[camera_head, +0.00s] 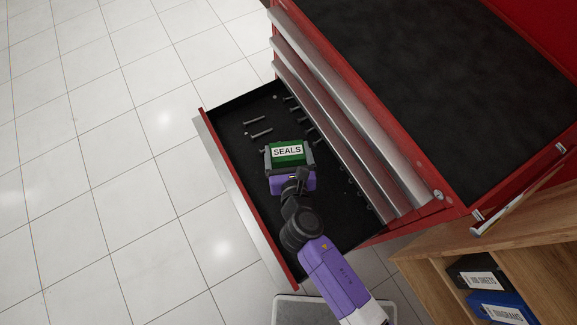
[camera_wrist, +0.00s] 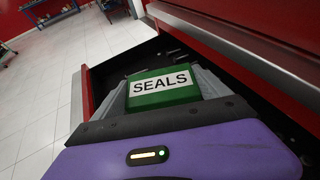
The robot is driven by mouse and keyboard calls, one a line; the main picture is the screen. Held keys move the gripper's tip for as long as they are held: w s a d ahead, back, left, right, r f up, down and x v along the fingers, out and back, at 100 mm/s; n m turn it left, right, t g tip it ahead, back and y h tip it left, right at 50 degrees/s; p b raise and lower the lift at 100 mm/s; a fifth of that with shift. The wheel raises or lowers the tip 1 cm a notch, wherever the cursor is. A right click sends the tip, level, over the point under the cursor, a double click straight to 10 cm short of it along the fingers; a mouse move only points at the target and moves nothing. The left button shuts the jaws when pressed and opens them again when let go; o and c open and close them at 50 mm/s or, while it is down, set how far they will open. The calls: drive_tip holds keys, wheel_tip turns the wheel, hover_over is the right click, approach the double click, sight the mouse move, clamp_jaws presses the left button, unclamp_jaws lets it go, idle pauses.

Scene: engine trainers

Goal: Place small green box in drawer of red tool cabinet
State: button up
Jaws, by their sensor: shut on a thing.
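The small green box (camera_head: 287,158), with a white label reading "SEALS", is held between the fingers of my gripper (camera_head: 289,155). In the wrist view the green box (camera_wrist: 163,93) sits between both grey fingers. The red tool cabinet (camera_head: 440,212) has one drawer (camera_head: 228,175) pulled open, with a black floor. The box and my gripper are over this drawer, within its outline. I cannot tell whether the box touches the drawer floor. My arm comes in from the lower right.
Several bolts (camera_head: 262,132) lie in the drawer near the box, toward the back and along the cabinet side. Closed drawers with metal handles (camera_head: 350,110) rise beside it. A wooden shelf (camera_head: 430,262) with binders stands at lower right. Tiled floor (camera_head: 100,160) is clear at left.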

wheel_tip(320, 180, down, 11)
drive_tip(key=b, duration=0.5)
drive_tip(key=shift+r, duration=0.2)
drive_tip(key=shift+f, duration=0.1)
drive_tip(key=shift+f, duration=0.15)
drive_tip(key=o, duration=1.3)
drive_tip(key=shift+r, duration=0.3)
drive_tip(key=p+v, duration=0.2)
drive_tip(key=v, duration=1)
drive_tip(key=shift+d, duration=0.1)
